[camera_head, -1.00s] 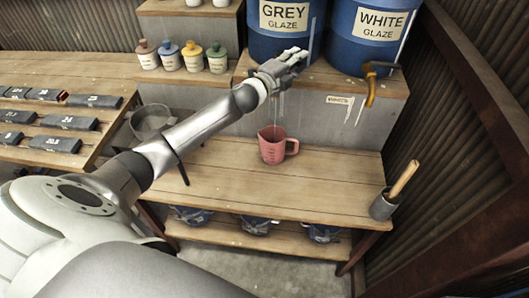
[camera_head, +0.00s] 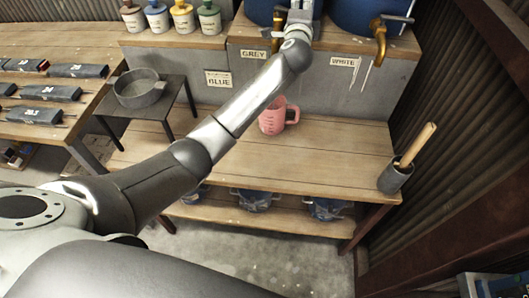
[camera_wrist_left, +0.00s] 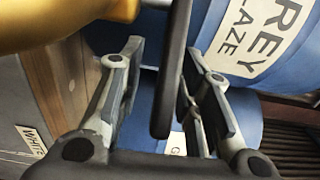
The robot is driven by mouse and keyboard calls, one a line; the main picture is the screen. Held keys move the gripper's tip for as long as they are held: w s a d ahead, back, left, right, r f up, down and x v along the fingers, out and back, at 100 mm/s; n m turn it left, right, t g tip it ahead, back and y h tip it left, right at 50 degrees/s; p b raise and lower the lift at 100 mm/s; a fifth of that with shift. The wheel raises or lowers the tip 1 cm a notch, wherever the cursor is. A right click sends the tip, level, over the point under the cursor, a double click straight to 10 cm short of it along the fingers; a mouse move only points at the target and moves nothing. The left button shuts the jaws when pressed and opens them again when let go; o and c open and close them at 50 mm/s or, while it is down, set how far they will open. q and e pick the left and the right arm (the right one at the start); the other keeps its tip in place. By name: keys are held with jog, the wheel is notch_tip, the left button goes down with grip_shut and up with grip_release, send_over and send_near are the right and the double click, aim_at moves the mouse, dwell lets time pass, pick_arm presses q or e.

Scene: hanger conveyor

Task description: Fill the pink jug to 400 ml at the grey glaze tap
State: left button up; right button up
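My left gripper (camera_head: 301,14) is at the top of the head view, by the tap on the grey glaze barrel. In the left wrist view the fingers of my left gripper (camera_wrist_left: 165,80) are apart, with a dark lever-like bar (camera_wrist_left: 174,70) between them. The brass tap body (camera_wrist_left: 60,22) is beside them at upper left. My right gripper is not in view.
The white glaze tap (camera_head: 379,38) is to the right. A grey pan (camera_head: 139,92) sits on a small dark stand at left. A grey pot with a wooden-handled tool (camera_head: 396,176) is at the bench's right end.

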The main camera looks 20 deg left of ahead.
pick_arm(q)
jog(key=v, duration=1.1)
jog(key=s+f+n+g, duration=0.2)
jog(key=s+f, duration=0.3)
jog(key=f, duration=0.4)
jog(key=s+f+n+g+h, duration=0.1)
jog(key=s+f+n+g, duration=0.1)
jog(key=s+f, duration=0.3)
jog(key=s+a+f+n+g+h+b, duration=0.1)
jog(key=s+f, duration=0.4)
jog(key=f, duration=0.9)
jog(key=n+g, duration=0.1)
jog(key=g, duration=0.1)
jog(key=shift+n+g, duration=0.3)
jog(key=shift+s+a, duration=0.1)
jog(key=shift+s, duration=0.05)
dwell(3.5)
